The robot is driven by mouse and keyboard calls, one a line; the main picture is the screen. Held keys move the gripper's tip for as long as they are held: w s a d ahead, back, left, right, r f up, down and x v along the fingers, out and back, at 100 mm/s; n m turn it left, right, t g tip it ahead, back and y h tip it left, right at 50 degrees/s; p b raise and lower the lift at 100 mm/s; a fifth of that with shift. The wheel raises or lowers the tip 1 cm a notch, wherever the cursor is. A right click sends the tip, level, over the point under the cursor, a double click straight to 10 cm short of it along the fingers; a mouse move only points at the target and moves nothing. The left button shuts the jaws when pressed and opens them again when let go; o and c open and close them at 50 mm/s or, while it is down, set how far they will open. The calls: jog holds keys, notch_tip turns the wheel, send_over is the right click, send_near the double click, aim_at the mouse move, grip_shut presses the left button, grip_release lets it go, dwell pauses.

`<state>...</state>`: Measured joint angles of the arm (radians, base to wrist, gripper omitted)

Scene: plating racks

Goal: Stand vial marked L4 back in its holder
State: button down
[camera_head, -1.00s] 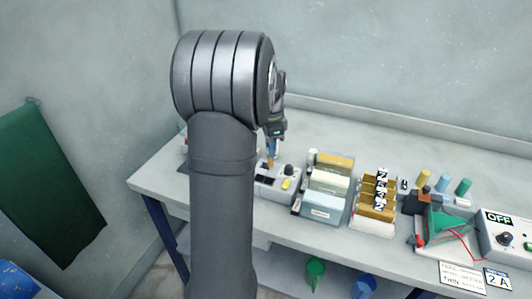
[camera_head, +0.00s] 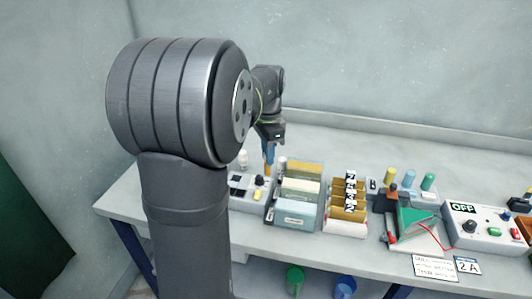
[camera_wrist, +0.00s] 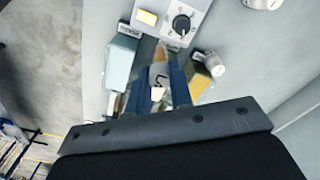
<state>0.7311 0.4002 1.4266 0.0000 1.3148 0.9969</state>
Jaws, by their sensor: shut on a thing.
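My gripper (camera_head: 268,158) hangs above the bench near the grey control box, pointing down. In the wrist view its two blue fingers (camera_wrist: 160,85) are shut on a small vial (camera_wrist: 158,75) with a pale label and a dark mark. The mark is too small to read as L4. The vial is mostly hidden by the fingers, and an orange part shows beyond them. I cannot tell which place is the holder for L4.
The control box (camera_head: 240,199) has a knob and a yellow button. Beside it are a pale blue tray of panels (camera_head: 290,214) and a rack with number tags (camera_head: 344,228). White capped jars (camera_head: 243,158) stand behind. An OFF box (camera_head: 481,231) is at right. The back strip is mostly clear.

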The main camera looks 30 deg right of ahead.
jog(key=w+a+f, duration=0.1)
jog(key=w+a, duration=0.3)
jog(key=w, duration=0.5)
jog(key=w+a+f, duration=0.2)
jog(key=w+a, duration=0.3)
jog(key=w, duration=0.4)
jog(key=shift+w+a+f, duration=0.15)
jog(key=shift+w+f, duration=0.05)
jog(key=shift+w, duration=0.15)
jog(key=shift+f, duration=0.1)
jog(key=shift+f, duration=3.65)
